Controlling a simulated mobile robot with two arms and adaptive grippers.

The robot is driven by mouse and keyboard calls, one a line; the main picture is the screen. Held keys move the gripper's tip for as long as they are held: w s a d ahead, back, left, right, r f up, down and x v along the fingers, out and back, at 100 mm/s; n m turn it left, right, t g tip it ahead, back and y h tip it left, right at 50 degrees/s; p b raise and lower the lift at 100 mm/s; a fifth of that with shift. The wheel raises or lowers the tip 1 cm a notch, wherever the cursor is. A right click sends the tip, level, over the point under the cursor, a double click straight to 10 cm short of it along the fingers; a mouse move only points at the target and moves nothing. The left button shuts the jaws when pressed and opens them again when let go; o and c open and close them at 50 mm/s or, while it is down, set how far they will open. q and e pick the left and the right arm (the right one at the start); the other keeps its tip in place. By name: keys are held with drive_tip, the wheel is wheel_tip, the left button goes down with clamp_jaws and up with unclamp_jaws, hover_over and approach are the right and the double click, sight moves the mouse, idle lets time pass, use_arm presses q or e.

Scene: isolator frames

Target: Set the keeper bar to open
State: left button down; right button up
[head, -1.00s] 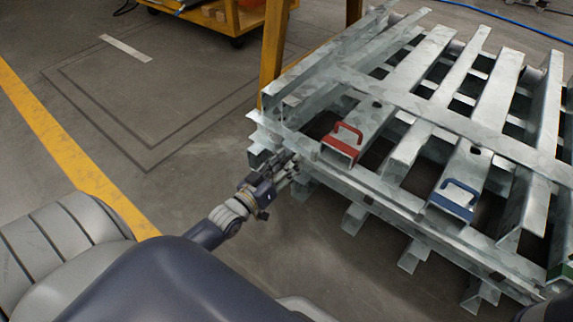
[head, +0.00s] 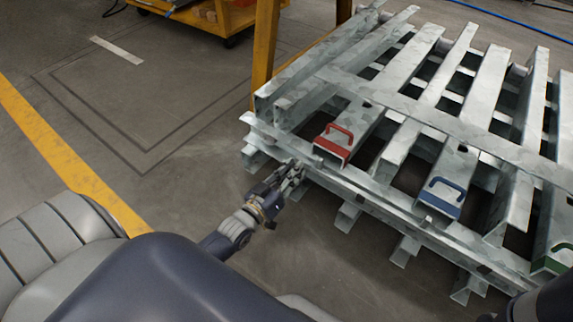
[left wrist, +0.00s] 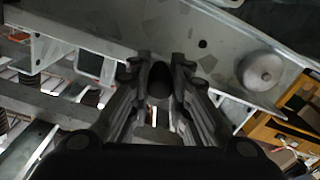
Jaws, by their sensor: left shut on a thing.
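The likely keeper bar is the long grey metal bar (head: 400,220) along the front edge of the galvanized frame stack (head: 425,108); I cannot tell it clearly from the rail beside it. My left gripper (head: 296,170) is at the left part of this front edge, below the red handle. In the left wrist view its fingers (left wrist: 160,75) are closed around a dark rounded piece (left wrist: 159,82), apparently a knob or grip of the bar. The fingers hide most of it. My right gripper is not in view.
A red handle (head: 334,141), a blue handle (head: 444,196) and a green handle (head: 556,257) sit on the beam ends. A yellow post (head: 265,50) and yellow cart (head: 215,15) stand behind left. The floor at left is open.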

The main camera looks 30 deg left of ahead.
use_arm(q)
drive_tip(key=shift+d, duration=0.1)
drive_tip(key=c, duration=1.5)
unclamp_jaws()
drive_tip(key=shift+o, duration=0.2)
drive_tip(key=s+a, duration=0.1)
drive_tip(key=s, duration=1.1)
